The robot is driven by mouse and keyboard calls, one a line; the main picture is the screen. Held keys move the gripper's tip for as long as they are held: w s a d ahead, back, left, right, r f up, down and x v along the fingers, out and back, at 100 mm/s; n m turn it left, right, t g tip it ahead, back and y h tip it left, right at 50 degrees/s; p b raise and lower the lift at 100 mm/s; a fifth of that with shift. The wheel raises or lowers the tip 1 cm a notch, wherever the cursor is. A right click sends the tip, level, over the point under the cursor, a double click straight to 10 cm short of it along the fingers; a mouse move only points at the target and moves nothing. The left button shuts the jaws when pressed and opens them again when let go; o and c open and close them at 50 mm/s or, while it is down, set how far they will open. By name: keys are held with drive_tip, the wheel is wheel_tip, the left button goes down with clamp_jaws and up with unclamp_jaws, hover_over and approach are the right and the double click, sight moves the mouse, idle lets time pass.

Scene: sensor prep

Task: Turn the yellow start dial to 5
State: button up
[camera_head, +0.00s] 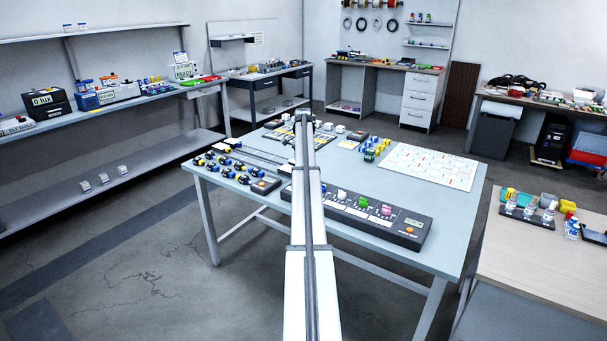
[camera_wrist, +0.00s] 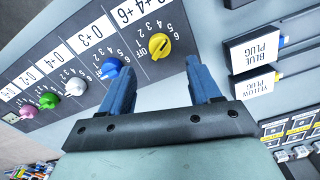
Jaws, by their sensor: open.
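In the head view I cannot make out the yellow dial; my arm covers part of the table there.
Blocks labelled BLUE PLUG (camera_wrist: 254,54) and YELLOW PLUG (camera_wrist: 254,84) stand to the right. In the head view a white sheet (camera_head: 428,167) lies on the table.

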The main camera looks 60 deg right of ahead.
wheel_tip(320, 180, up, 7)
drive_tip(key=shift+f, duration=0.2)
drive_tip(key=shift+f, duration=0.1)
idle(0.5)
